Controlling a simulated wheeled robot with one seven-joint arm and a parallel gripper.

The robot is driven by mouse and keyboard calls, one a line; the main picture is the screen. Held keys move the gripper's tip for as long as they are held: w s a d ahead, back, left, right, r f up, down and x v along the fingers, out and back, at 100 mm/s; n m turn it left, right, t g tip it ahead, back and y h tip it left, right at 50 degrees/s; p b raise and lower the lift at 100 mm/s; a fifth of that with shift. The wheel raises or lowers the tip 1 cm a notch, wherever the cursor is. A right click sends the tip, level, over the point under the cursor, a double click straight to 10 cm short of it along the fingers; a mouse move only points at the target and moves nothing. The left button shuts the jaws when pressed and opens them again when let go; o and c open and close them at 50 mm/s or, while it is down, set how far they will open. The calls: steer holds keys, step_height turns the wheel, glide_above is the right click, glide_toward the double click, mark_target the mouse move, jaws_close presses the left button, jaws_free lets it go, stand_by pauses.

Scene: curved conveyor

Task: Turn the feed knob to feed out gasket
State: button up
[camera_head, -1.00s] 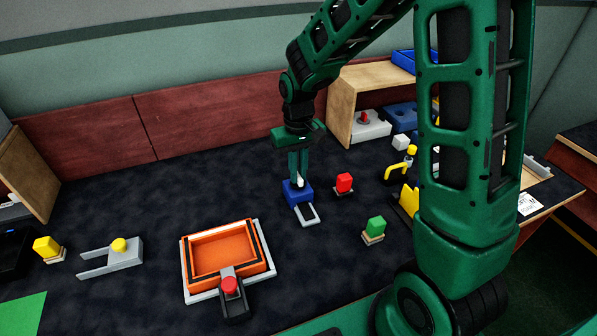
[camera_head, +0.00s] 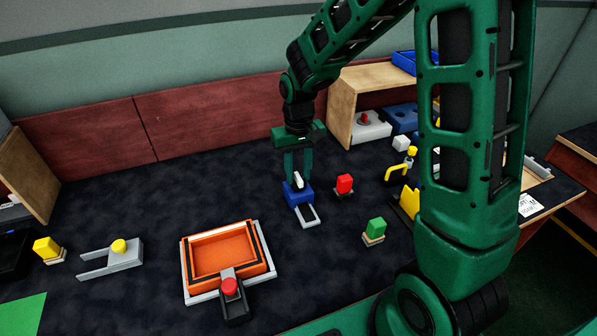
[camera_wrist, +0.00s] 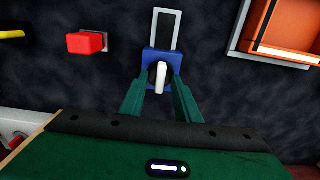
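A blue feeder block (camera_head: 293,199) with a grey U-shaped frame (camera_head: 308,217) stands on the dark table. Its white feed knob (camera_head: 298,181) is on top. In the wrist view the knob (camera_wrist: 161,77) is an upright white bar on the blue block (camera_wrist: 150,55), with the grey frame (camera_wrist: 153,27) beyond it. My gripper (camera_head: 298,178) is low over the block, fingers down. Its green fingertips (camera_wrist: 163,82) are on either side of the knob, with a visible gap on both sides. I see no gasket in the frame.
A red block (camera_head: 344,183) and a green block (camera_head: 376,227) stand to the right of the feeder. An orange tray (camera_head: 262,266) with a red button (camera_head: 229,286) is at front left. A wooden shelf (camera_head: 341,115) stands behind.

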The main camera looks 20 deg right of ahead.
mark_target(298, 175)
step_height(298, 175, up, 11)
steer(key=shift+f, duration=0.15)
stand_by(0.4)
steer(key=s+d+m, duration=0.2)
steer(key=s+d, duration=0.4)
steer(key=s, duration=0.3)
steer(key=s+d+r+m, duration=0.1)
steer(key=s+d+m, duration=0.1)
steer(key=s+d, duration=0.4)
steer(key=s+d+m, duration=0.2)
steer(key=s+d, duration=0.3)
steer(key=s, duration=0.8)
steer(key=shift+s+d+r, duration=0.25)
steer(key=shift+d+r, duration=0.1)
steer(key=shift+d, duration=0.05)
